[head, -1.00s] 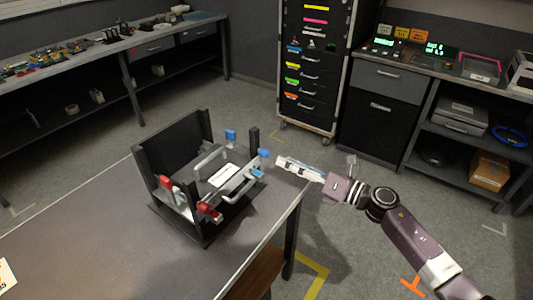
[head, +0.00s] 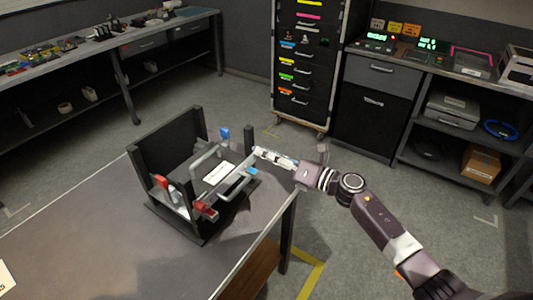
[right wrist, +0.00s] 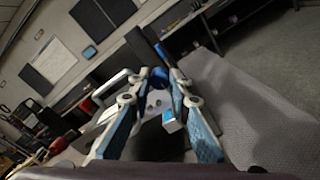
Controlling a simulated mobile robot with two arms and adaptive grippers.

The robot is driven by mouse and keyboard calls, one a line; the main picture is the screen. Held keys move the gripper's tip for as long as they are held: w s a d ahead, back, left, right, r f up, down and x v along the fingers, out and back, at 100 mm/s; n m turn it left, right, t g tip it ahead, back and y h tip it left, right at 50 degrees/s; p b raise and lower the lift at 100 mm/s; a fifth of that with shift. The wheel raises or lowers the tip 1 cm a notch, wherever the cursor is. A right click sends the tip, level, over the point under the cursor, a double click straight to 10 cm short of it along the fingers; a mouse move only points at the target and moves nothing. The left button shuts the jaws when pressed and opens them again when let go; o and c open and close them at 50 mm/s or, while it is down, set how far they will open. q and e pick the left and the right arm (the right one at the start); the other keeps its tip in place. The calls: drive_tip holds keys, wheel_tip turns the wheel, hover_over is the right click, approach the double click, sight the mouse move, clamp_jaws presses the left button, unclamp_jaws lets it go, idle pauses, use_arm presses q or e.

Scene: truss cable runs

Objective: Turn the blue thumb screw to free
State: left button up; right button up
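A black open-sided fixture (head: 165,140) stands on the table and holds a grey bracket with bar handles (head: 238,188). My left gripper is not in view.
Red levers (head: 204,208) sit on the fixture's front. A drawer cabinet (head: 302,70) stands behind.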

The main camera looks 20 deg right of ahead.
clamp_jaws()
drive_tip(key=shift+d+f+m+p, duration=0.1)
drive_tip(key=shift+m+p, duration=3.15)
drive_tip(key=shift+m, duration=5.65)
drive_tip(key=o, duration=0.8)
unclamp_jaws()
